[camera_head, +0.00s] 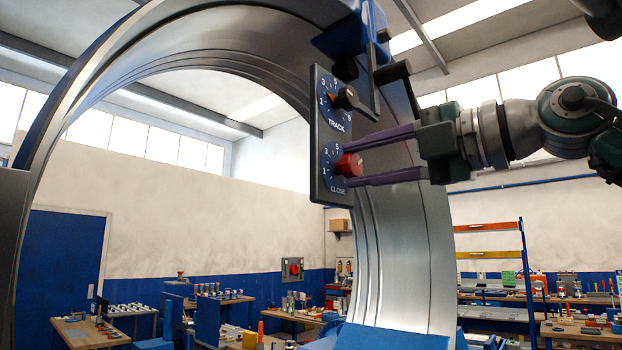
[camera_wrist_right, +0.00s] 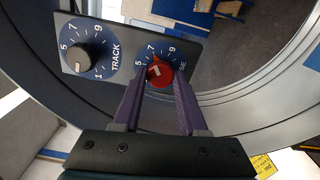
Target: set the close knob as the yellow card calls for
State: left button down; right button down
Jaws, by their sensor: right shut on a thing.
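The red close knob (camera_head: 347,166) sits on the lower dial of a dark panel, marked CLOSE. My right gripper (camera_head: 356,163) comes in from the right with its two purple fingers above and below this knob, shut on it. In the right wrist view the red knob (camera_wrist_right: 160,72) is between the tips of my right gripper (camera_wrist_right: 160,84). A pale mark on it faces the upper-left side of its dial, near the 5; its exact setting is unclear. The yellow card (camera_wrist_right: 263,166) shows partly at the lower right, its writing unreadable. My left gripper is not in view.
The black track knob (camera_head: 347,98) is just above the close knob, near my upper finger. The panel (camera_head: 320,180) is fixed at the large metal ring (camera_head: 405,250). A black lever-like part (camera_head: 392,72) juts out above. Workbenches stand far behind.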

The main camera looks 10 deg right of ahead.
jog(key=m+p, duration=0.2)
jog(key=m, duration=0.2)
jog(key=shift+m, duration=0.4)
dwell(0.4)
jog(key=shift+c, duration=2.3)
grip_release()
jog(key=shift+d, duration=0.1)
